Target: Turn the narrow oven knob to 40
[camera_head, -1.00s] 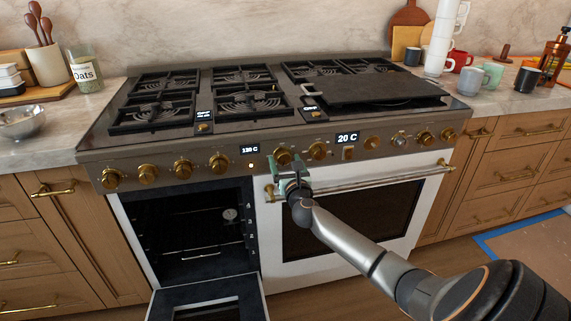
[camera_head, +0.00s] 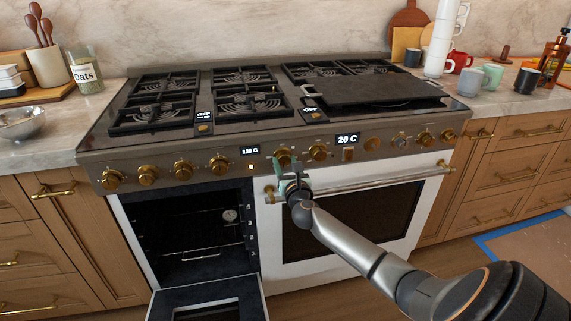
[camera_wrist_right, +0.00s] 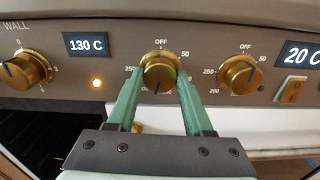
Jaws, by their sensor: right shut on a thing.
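The gold oven knob (camera_wrist_right: 160,72) that I hold sits on the range's front panel, between the 130 C display (camera_wrist_right: 86,44) and another gold knob (camera_wrist_right: 240,75). Its dial shows OFF at the top and 50 at upper right; its dark pointer mark faces lower left. My right gripper (camera_wrist_right: 159,90) is shut on this knob, with one green finger on each side. In the head view the gripper (camera_head: 288,168) partly covers the knob (camera_head: 282,156). The narrow oven (camera_head: 190,235) is at left with its door (camera_head: 215,300) open downward. My left gripper is out of view.
The wide oven's handle (camera_head: 375,182) runs just below and right of my gripper. A 20 C display (camera_head: 347,139) and several more knobs line the panel. A dark griddle (camera_head: 370,88) covers the right burners. Mugs and bottles stand on the right counter.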

